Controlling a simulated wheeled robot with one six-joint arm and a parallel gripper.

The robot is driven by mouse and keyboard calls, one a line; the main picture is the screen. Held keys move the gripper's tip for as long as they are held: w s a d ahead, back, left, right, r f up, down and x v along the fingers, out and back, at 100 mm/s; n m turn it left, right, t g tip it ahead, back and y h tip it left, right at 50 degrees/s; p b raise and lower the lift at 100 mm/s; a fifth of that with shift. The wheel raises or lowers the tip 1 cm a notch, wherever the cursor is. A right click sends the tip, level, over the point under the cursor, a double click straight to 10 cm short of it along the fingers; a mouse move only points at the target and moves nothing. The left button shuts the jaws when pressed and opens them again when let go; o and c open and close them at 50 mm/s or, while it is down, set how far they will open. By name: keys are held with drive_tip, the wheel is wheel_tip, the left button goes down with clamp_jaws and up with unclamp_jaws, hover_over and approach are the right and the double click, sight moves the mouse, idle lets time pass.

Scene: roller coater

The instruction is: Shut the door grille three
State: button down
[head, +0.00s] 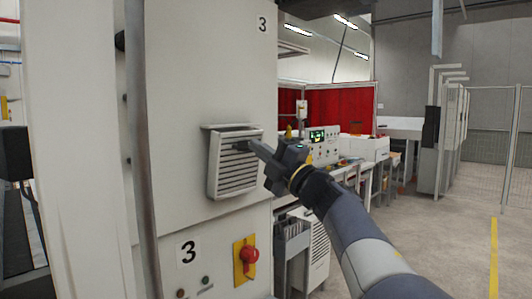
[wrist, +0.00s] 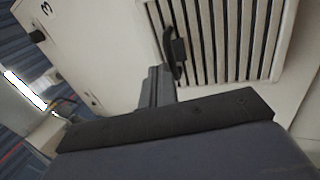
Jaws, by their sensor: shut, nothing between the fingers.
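The door grille three (head: 232,180) is a pale slatted panel on the white cabinet (head: 215,80), between two labels marked 3. It stands out a little from the cabinet face; how far it is open I cannot tell. Its dark handle (wrist: 176,52) shows in the wrist view, beside the slats (wrist: 225,40). My gripper (head: 254,147) is in front of the grille's upper right part, at the handle. In the wrist view its fingers (wrist: 157,82) are together and empty, just beside the handle's lower end. Whether they touch it I cannot tell.
A red knob on a yellow plate (head: 246,258) is below the grille. A workbench with a control panel (head: 322,140) stands behind my arm, with red curtains (head: 345,108) beyond. The floor (head: 450,220) at the right is clear.

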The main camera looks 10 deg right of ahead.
drive_tip(key=shift+p+x, duration=0.45)
drive_tip(key=shift+x, duration=0.8)
drive_tip(key=shift+r, duration=0.15)
